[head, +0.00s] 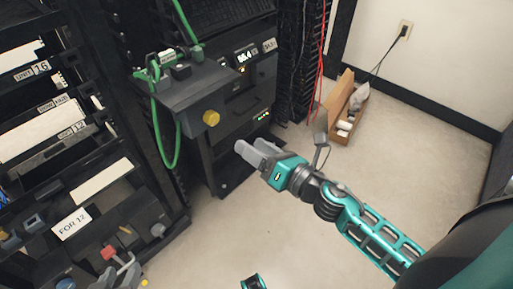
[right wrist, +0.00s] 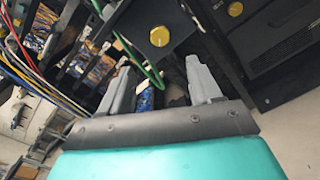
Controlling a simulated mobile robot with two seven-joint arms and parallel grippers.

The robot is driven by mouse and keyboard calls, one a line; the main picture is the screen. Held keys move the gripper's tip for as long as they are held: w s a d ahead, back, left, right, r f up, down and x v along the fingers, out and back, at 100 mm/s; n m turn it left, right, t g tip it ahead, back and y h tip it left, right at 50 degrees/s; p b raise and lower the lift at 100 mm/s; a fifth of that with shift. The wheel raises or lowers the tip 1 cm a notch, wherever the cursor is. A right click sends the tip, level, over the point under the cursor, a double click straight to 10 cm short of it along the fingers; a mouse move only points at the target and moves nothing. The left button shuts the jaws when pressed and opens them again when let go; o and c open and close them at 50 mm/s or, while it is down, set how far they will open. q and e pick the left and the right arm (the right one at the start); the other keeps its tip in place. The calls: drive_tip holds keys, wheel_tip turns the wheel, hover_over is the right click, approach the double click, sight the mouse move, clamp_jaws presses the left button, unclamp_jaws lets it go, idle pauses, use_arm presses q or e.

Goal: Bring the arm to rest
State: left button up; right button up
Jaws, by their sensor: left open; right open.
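My right arm (head: 380,240) reaches in from the right in the head view. Its right gripper (head: 250,150) is in front of the rack's lower units, to the lower right of a dark box with a yellow knob (head: 211,118). In the right wrist view the two grey fingers of the right gripper (right wrist: 160,78) stand apart with nothing held between them. A green cable (head: 155,125) hangs in a loop at the box's left side; it also shows beyond the fingers in the wrist view (right wrist: 130,50). A small teal part of mine shows at the bottom edge; no left gripper fingers are visible.
A rack unit with a lit display (head: 246,56) stands behind the box. Red cables (head: 321,60) hang beside the rack. Open floor (head: 215,240) lies below the gripper.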

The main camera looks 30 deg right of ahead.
idle(0.4)
drive_tip(key=s+a+f+m+g+h, duration=0.1)
drive_tip(key=s+a+f+m+g, duration=0.3)
drive_tip(key=m, duration=1.1)
drive_tip(key=s+a+f+m+g+h, duration=0.25)
drive_tip(key=s+f+m, duration=0.3)
drive_tip(key=m, duration=1.05)
use_arm(q)
drive_tip(key=s+a+r+y+p, duration=0.1)
drive_tip(key=a+r+p, duration=0.3)
drive_tip(key=r+p, duration=0.9)
drive_tip(key=s+p, duration=0.1)
drive_tip(key=p, duration=0.5)
drive_tip(key=shift+r+p, duration=0.15)
drive_tip(key=shift+p, duration=0.2)
use_arm(e)
drive_tip(key=s+d+r, duration=0.1)
drive_tip(key=d+r, duration=0.1)
drive_tip(key=r, duration=0.4)
drive_tip(key=s+d+r, duration=0.1)
drive_tip(key=r, duration=0.6)
drive_tip(key=shift+d+r+h, duration=0.2)
drive_tip(key=shift+d+h, duration=0.15)
drive_tip(key=shift+s+f, duration=0.1)
